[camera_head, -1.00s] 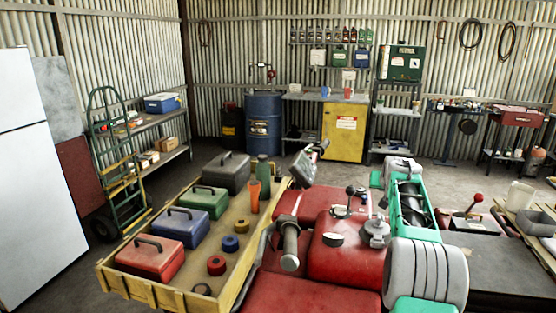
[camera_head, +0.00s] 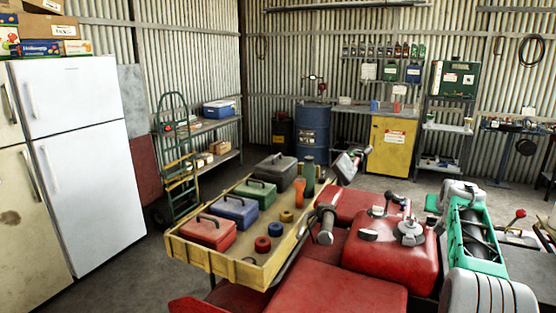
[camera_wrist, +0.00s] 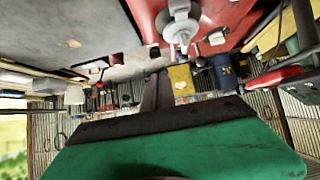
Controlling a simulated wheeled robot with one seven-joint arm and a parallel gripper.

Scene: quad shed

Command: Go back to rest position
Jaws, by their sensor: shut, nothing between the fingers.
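The task names no object. In the wrist view, which is upside down, what I take to be my gripper (camera_wrist: 157,92) shows as dark, narrow fingers beyond a broad green body with a black edge. It is shut and empty. The red quad (camera_wrist: 135,15) is at the top of that view, with its tank cap near the fingers; I cannot tell the gap. The red quad (camera_head: 395,255) fills the lower right there, close in front of me.
A yellow-edged tray (camera_head: 215,262) with several toolboxes and tape rolls is at the quad's left. White fridges (camera_head: 90,170) stand at left, beside a green hand truck (camera_head: 178,150). A blue barrel (camera_head: 312,132) and yellow cabinet (camera_head: 393,145) stand behind. Floor between fridge and tray is clear.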

